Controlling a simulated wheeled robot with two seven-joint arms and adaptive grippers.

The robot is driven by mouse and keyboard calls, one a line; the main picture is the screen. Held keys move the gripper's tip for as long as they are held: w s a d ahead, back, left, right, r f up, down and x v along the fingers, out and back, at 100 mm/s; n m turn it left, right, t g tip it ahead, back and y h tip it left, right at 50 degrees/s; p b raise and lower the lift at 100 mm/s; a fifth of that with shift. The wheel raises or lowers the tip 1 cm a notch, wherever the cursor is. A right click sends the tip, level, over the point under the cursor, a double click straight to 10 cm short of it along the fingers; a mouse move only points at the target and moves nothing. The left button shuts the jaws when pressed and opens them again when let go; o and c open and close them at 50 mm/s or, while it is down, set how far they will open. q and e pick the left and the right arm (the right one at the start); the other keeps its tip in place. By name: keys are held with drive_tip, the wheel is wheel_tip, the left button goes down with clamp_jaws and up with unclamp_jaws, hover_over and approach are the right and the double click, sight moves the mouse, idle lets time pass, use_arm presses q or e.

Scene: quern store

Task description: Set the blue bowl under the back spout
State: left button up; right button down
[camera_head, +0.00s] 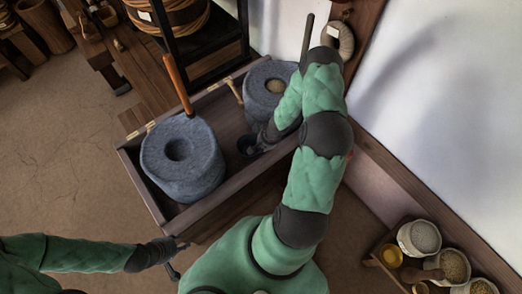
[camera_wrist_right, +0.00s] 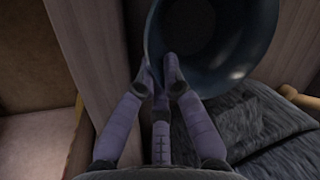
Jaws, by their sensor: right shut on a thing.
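The blue bowl (camera_head: 246,147) is a small dark shape inside the wooden trough, between the two stone querns. In the right wrist view the bowl (camera_wrist_right: 222,45) is dark blue and its hollow faces the camera. My right gripper (camera_wrist_right: 160,76) is shut on the bowl's near rim; it also shows in the head view (camera_head: 257,148), partly covered by my arm. The back quern (camera_head: 262,98) stands at the trough's far end, the front quern (camera_head: 183,165) at the near end. I cannot make out a spout on either. My left gripper (camera_head: 174,260) is empty and looks open, outside the trough's near corner.
The trough's wooden wall (camera_head: 221,205) runs close below the bowl. A wooden handle (camera_head: 178,85) rises from the front quern. A dark rack (camera_head: 190,45) stands behind the trough. Bowls of grain (camera_head: 419,237) sit at lower right.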

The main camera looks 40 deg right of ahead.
drive_tip(key=shift+f, duration=0.25)
drive_tip(key=shift+f, duration=0.15)
drive_tip(key=c, duration=1.6)
unclamp_jaws()
drive_tip(key=shift+c, duration=0.2)
drive_tip(key=p+v, duration=0.9)
drive_tip(key=v, duration=0.3)
drive_tip(key=shift+r, duration=0.2)
